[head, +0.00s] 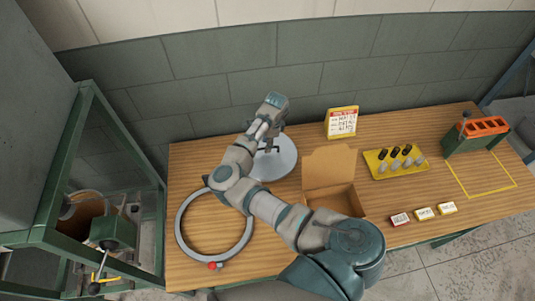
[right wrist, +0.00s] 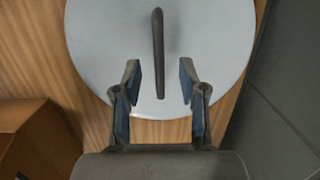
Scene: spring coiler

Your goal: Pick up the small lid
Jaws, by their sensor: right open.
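The small lid (head: 283,160) is a round, pale grey disc lying on the wooden table near its back edge, partly hidden by my right arm in the head view. In the right wrist view the lid (right wrist: 215,45) fills the upper middle, with a dark bar handle (right wrist: 158,65) standing across its centre. My right gripper (right wrist: 160,82) is open above the lid, with its two blue-padded fingers on either side of the handle's near end. The fingers do not touch the handle. In the head view the right gripper (head: 268,147) is over the lid. My left gripper is not in view.
A large grey ring (head: 181,232) lies at the table's left. An open cardboard box (head: 330,165) stands right of the lid. Beyond it are a yellow tray (head: 377,171) of small parts, a sign (head: 342,122) and an orange-topped rack (head: 478,130). A green-framed machine (head: 75,150) stands left.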

